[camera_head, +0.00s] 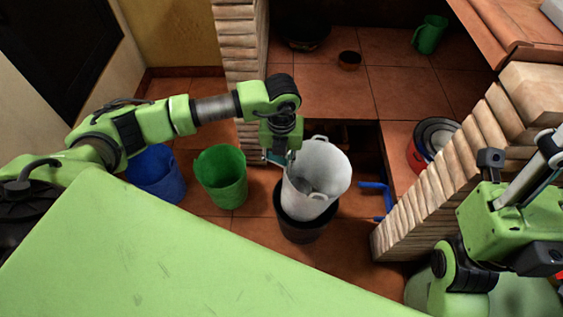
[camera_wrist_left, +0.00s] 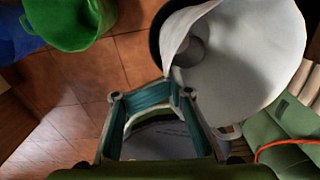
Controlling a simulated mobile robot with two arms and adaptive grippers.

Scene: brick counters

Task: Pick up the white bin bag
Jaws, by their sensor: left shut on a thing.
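The white bin bag (camera_head: 326,178) has an open mouth and handle loops. It stands tilted above a dark bin (camera_head: 302,231), its lower end at or inside the bin's mouth; how deep it sits is hidden. My left gripper (camera_head: 277,158) reaches from above to the bag's left rim and is shut on it. In the left wrist view, the teal finger pads (camera_wrist_left: 178,88) meet the edge of the bag (camera_wrist_left: 250,62). The exact grip is partly hidden. My right arm shows at the right, but its gripper is out of view.
A green bin (camera_head: 222,180) and a blue bin (camera_head: 157,177) stand on the tiled floor to the left. A brick counter wall (camera_head: 432,200) is close on the right. Blue handles (camera_head: 376,187) show beside the bag. A green jug (camera_head: 429,35) stands at the back.

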